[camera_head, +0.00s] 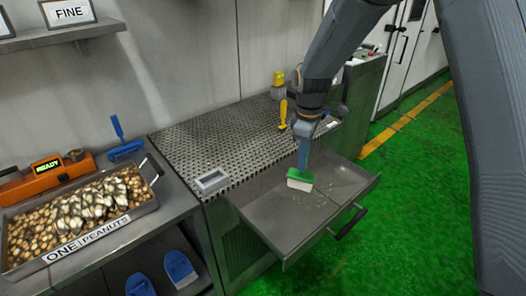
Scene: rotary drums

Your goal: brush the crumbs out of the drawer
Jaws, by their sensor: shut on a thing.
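The metal drawer (262,212) is pulled out from the cabinet under the perforated top. Small pale crumbs (312,204) lie scattered on its floor, mostly right of and in front of the brush. The brush (300,180), with a green body and white lower part, is inside the drawer near its middle. My gripper (303,158) is above the brush and shut on it, with the arm reaching down from the upper right. Whether the bristles touch the drawer floor is hard to tell. The drawer's dark handle (347,222) is at the front right.
A yellow-handled tool (283,112) and a small grey frame (212,181) are on the perforated top (215,140). Green floor (400,220) is clear at right.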

